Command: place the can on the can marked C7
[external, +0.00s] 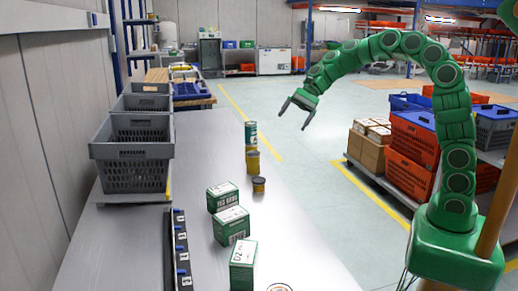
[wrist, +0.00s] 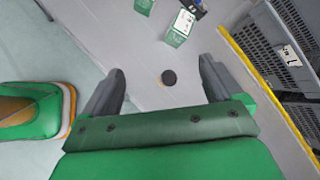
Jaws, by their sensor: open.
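Several cans stand on the grey table. A tall green and white can (external: 251,134) is at the back, a yellow can (external: 252,162) is in front of it, and a short dark-lidded can (external: 259,185) is nearest. I cannot read a C7 mark on any can. My gripper (external: 295,116) is open and empty, raised to the right of the cans, past the table's right edge in the external view.
Green boxes (external: 231,226) stand along the table's front, beside a black strip of numbered labels (external: 180,250). Grey crates (external: 132,165) line the left. Orange totes (external: 412,150) and cardboard boxes fill a low shelf at right. The floor between is clear.

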